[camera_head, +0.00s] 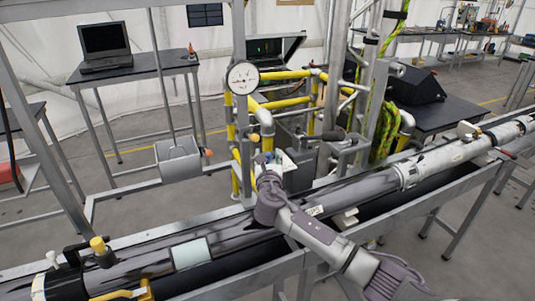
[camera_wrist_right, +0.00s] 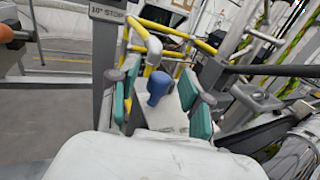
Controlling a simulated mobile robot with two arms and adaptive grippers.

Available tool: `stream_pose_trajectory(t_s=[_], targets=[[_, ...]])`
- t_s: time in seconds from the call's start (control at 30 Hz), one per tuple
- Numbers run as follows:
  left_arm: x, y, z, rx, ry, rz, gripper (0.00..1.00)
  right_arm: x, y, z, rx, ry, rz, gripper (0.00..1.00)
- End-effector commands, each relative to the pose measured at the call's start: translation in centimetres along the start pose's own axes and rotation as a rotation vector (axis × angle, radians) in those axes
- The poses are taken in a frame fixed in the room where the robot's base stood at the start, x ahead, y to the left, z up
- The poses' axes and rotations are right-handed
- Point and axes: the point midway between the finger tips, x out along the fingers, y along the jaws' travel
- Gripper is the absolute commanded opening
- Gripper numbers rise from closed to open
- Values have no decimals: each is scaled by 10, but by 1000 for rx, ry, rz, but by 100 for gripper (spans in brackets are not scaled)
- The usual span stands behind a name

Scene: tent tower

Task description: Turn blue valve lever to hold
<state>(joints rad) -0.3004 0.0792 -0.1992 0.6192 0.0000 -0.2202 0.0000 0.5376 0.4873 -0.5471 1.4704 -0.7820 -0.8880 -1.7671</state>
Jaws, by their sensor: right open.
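The blue valve lever (camera_wrist_right: 158,86) shows in the right wrist view as a rounded blue knob standing up from a pale grey block (camera_wrist_right: 163,115). My right gripper (camera_wrist_right: 161,92) is open, with one teal-padded finger on each side of the blue lever. The lever appears between the fingers with gaps on both sides; I cannot tell how deep it sits between them. In the head view my right gripper (camera_head: 268,162) reaches over the long pipe to the foot of the yellow piping, and the lever is too small to make out. My left gripper is not in view.
Yellow pipes (camera_head: 285,103) and a round gauge (camera_head: 243,78) rise behind the gripper. The long pipe (camera_head: 350,190) in its metal frame crosses below my right arm.

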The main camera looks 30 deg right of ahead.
Motion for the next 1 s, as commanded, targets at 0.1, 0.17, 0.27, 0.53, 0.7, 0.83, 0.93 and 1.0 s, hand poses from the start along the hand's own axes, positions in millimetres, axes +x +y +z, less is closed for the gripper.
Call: stream_pose_trajectory(t_s=[0.1,0.17,0.27,0.53,0.7,0.83,0.93,1.0], targets=[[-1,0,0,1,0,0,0,6,0,0,1,0,0,48],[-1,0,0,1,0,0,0,7,0,0,1,0,1,48],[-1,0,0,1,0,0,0,7,0,0,1,0,1,48],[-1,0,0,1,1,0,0,7,0,0,1,0,1,25],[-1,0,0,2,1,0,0,7,0,0,1,1,1,0],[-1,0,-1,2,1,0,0,7,0,0,1,1,2,0],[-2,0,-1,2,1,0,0,7,-1,0,0,1,9,0],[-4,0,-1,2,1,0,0,7,-2,1,-1,1,23,0]])
